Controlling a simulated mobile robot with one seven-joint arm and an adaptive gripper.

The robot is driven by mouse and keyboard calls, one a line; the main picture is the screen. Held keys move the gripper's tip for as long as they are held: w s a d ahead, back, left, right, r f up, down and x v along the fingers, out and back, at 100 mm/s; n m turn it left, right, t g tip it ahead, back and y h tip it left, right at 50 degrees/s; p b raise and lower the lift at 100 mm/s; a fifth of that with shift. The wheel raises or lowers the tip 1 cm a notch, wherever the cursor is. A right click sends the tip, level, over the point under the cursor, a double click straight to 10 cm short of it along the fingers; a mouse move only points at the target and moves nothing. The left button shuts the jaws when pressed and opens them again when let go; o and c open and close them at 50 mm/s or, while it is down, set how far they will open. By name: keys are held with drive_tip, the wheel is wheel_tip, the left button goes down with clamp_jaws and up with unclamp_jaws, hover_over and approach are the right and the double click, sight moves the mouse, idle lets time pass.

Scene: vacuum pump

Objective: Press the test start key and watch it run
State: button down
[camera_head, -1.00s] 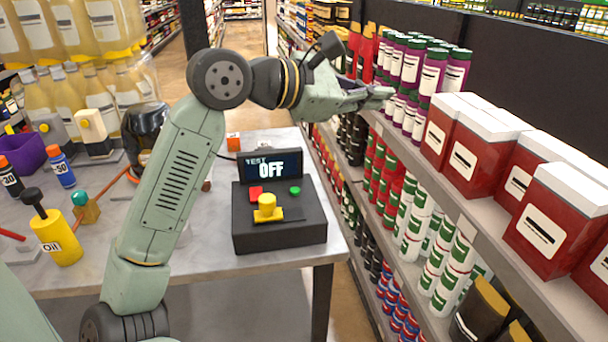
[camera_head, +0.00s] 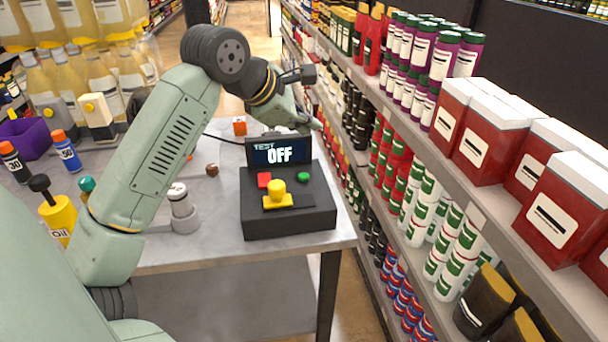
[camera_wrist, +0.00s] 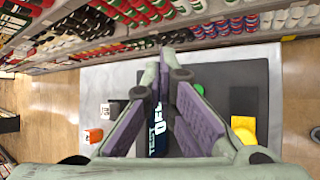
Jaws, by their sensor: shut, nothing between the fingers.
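The dark test box (camera_head: 290,212) stands near the table's right end. Its screen (camera_head: 279,152) reads "TEST OFF". On its top are a red key (camera_head: 264,180), a green key (camera_head: 303,177) and a yellow pump-like part (camera_head: 277,194). My gripper (camera_head: 318,124) is behind and above the screen at its upper right, apart from the keys. In the wrist view my gripper (camera_wrist: 172,70) is shut and empty over the box (camera_wrist: 230,75), partly covering the screen (camera_wrist: 158,130). The green key (camera_wrist: 244,100) and yellow part (camera_wrist: 243,128) show right of the fingers; the red key is hidden there.
Shelves of bottles and red boxes (camera_head: 548,215) run close along the right. On the table (camera_head: 225,240) left of the test box are a grey-white cylinder (camera_head: 181,205), a yellow oil can (camera_head: 57,218) and small bottles (camera_head: 66,152).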

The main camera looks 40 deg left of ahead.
drive_tip(key=b, duration=0.5)
hover_over(306, 177)
wheel_tip(306, 177, down, 8)
drive_tip(key=shift+r, duration=0.1)
drive_tip(key=shift+f+b, duration=0.35)
drive_tip(key=shift+f, duration=0.1)
drive_tip(key=shift+f, duration=0.15)
idle(0.7)
drive_tip(key=shift+f+b, duration=0.35)
drive_tip(key=shift+b, duration=0.35)
drive_tip(key=shift+f+b, duration=0.4)
drive_tip(key=shift+b, duration=0.2)
idle(0.4)
drive_tip(key=shift+r, duration=0.15)
drive_tip(key=shift+r+p, duration=0.3)
drive_tip(key=shift+r, duration=0.45)
drive_tip(key=shift+r, duration=0.1)
